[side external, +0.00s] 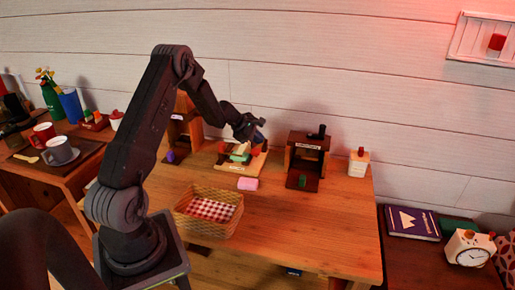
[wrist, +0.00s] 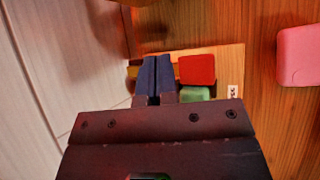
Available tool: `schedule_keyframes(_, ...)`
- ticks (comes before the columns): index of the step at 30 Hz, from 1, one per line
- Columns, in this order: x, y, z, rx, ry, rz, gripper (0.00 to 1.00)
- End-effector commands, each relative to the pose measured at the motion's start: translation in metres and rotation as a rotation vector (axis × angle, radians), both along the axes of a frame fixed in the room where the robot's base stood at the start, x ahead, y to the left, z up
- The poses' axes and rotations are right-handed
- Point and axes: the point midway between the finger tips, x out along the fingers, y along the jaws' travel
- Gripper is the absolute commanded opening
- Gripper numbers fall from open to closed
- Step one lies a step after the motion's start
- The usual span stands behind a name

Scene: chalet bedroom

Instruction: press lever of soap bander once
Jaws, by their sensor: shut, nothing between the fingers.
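The soap bander (side external: 257,163) appears to be the light wooden device near the back of the table, with a label on its front edge. It carries a red block, a green piece and a cream piece; I cannot tell which is the lever. In the wrist view its wooden base (wrist: 233,62) shows beside a red block (wrist: 197,69) and a green piece (wrist: 195,93). My gripper (side external: 260,138) is shut and empty above the device. In the wrist view the blue fingers (wrist: 155,78) are together, left of the red block; contact cannot be told.
A pink soap bar (side external: 247,184) lies in front of the device; it also shows in the wrist view (wrist: 298,57). A basket with checked cloth (side external: 180,219) stands at the front. A dark wooden device (side external: 308,146) and a bottle (side external: 358,163) stand to the right. The front right tabletop is clear.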

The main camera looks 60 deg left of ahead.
Motion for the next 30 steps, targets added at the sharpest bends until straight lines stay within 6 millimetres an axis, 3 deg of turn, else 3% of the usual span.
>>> schedule_keyframes(30, -0.0007, -0.0007, -0.0089, 0.000, 0.000, 0.000, 0.00)
